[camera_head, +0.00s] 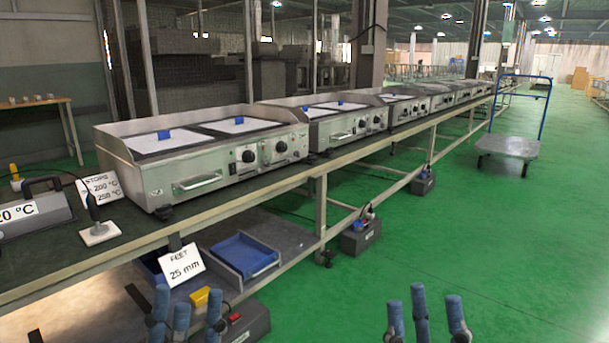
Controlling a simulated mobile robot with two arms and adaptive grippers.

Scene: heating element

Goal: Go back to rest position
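My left gripper (187,310) is at the bottom of the head view, left of the middle. Its blue fingers point up and stand apart with nothing between them. My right gripper (425,312) is at the bottom, right of the middle. Its blue fingers also point up, spread and empty, over the green floor. Both grippers appear clear of the workbench (262,192). The lower parts of both hands are cut off by the frame edge.
Several steel griddle units (205,150) stand along the bench. A blue tray (243,254) and a "FEET 25 mm" sign (180,266) are on the lower shelf. A trolley (508,146) stands at right. The green floor (530,240) before it is clear.

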